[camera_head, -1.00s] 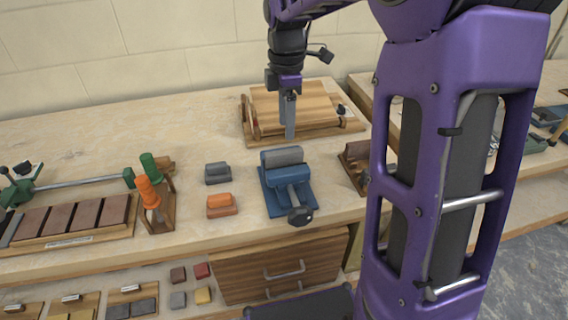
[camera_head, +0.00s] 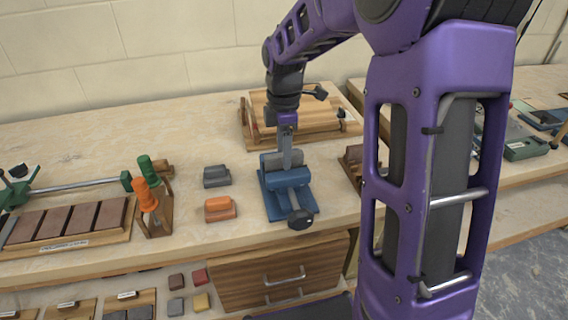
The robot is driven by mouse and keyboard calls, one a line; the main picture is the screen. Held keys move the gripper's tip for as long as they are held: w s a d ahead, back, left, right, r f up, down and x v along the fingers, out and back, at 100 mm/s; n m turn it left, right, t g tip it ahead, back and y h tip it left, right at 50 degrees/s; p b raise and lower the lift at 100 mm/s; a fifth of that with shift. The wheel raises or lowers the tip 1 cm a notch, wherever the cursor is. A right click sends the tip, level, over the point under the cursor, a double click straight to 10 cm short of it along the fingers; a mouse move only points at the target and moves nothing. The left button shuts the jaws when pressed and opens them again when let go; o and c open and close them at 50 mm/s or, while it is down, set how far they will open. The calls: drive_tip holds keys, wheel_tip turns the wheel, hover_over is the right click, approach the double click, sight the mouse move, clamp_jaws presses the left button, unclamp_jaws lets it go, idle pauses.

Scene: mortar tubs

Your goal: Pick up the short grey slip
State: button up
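A grey piece (camera_head: 270,161) lies across the back of the blue vise (camera_head: 275,203) on the bench and may be the short grey slip. My gripper (camera_head: 288,168) points straight down over it, its fingers in front of or around its middle; contact is unclear. The fingers are seen edge-on, so their gap is hidden. A separate small dark grey stepped block (camera_head: 216,176) rests on the bench left of the vise, with nothing touching it.
An orange stepped block (camera_head: 220,209) lies left of the vise. A wooden holder with orange and green handles (camera_head: 153,205) is farther left. The bench's back left is clear.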

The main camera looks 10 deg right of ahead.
clamp_jaws()
drive_tip(key=shift+r, duration=0.15)
